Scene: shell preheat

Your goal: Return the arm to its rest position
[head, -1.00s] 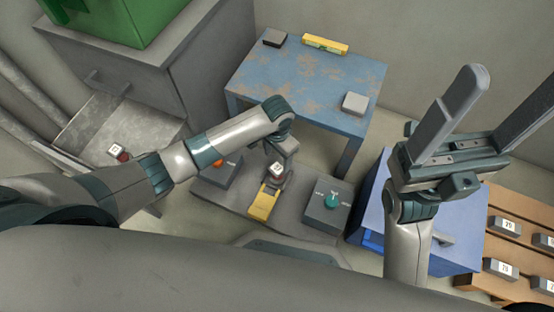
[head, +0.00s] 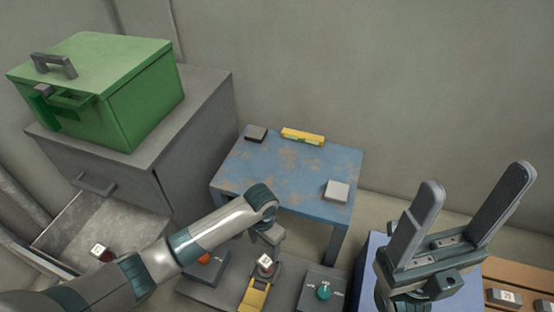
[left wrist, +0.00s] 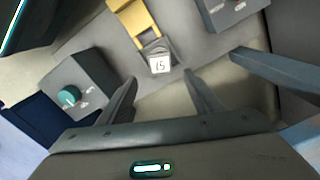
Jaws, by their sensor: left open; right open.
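My left gripper (head: 268,236) is over the grey station, its fingers partly hidden by its own wrist. In the left wrist view my left gripper (left wrist: 160,92) is open, with nothing between its fingers.
A blue worn table (head: 280,175) carries a dark block, a yellow level and a light grey block. A green box (head: 125,90) stands on a grey cabinet (head: 195,150) with an open drawer. A teal knob (head: 323,291) and an orange button (head: 204,258) flank the holder.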

